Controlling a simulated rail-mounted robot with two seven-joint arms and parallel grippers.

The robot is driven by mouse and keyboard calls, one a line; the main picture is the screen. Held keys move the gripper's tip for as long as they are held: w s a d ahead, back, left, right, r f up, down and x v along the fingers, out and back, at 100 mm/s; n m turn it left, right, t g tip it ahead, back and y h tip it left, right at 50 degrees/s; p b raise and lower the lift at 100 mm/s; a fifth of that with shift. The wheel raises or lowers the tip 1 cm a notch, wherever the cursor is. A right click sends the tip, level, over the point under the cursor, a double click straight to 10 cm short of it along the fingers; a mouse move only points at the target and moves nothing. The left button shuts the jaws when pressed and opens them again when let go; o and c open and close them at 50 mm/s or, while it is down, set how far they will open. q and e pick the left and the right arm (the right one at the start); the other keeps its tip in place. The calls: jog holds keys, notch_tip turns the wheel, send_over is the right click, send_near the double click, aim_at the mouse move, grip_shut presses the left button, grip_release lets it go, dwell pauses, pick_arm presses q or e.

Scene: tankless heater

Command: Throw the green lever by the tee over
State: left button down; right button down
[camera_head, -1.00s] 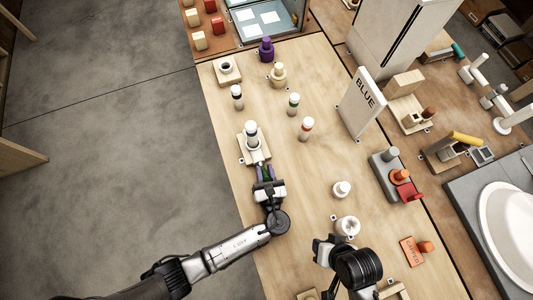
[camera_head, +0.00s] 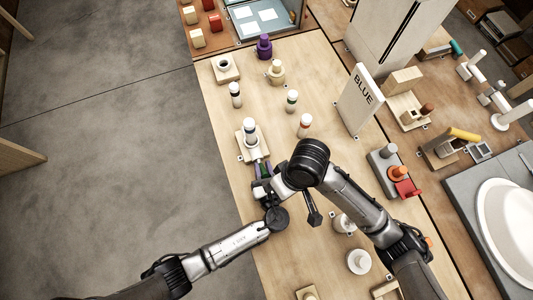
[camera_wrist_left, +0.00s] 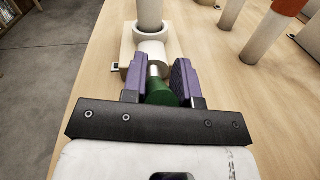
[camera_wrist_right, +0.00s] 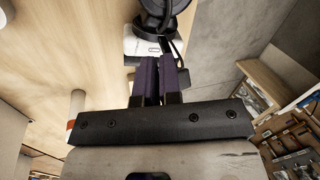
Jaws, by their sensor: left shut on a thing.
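The tee (camera_head: 249,133) is a pale upright post with a dark band on a small wooden base. It also shows in the left wrist view (camera_wrist_left: 151,45). The green lever (camera_wrist_left: 160,93) sticks out of it toward my left gripper. My left gripper (camera_wrist_left: 159,82) has its purple fingers on either side of the green lever, shut on it. In the head view the left gripper (camera_head: 262,172) lies just below the tee. My right gripper (camera_wrist_right: 157,75) is shut and empty, pointing at my left wrist. In the head view the right hand overlaps the left one.
A white BLUE sign (camera_head: 361,99) stands at the right. My right arm covers the table's middle. The table's left edge is close to the tee.

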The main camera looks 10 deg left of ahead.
pick_arm(q)
jog(key=shift+s+d+f, duration=0.1)
jog(key=shift+s+d, duration=0.1)
jog(key=shift+d, duration=0.05)
pick_arm(e)
jog(key=w+a+r+t, duration=0.1)
jog(key=w+r, duration=0.2)
jog(key=w, duration=0.1)
pick_arm(q)
jog(key=shift+w+a, duration=0.1)
jog(key=shift+a, duration=0.1)
pick_arm(e)
notch_tip(320, 180, up, 2)
jog(key=m+t+h, duration=0.1)
jog(key=m+t, duration=0.1)
jog(key=m, duration=0.1)
send_over(265, 171)
jog(key=w+d, duration=0.1)
pick_arm(q)
jog(key=shift+f, duration=0.1)
pick_arm(e)
jog(key=shift+h, duration=0.3)
jog(key=f, duration=1.2)
jog(key=shift+s+a, duration=0.35)
jog(key=shift+a, duration=0.05)
jog(key=shift+s+f, duration=0.3)
jog(key=shift+f, duration=0.3)
pick_arm(q)
jog(key=shift+a, duration=0.1)
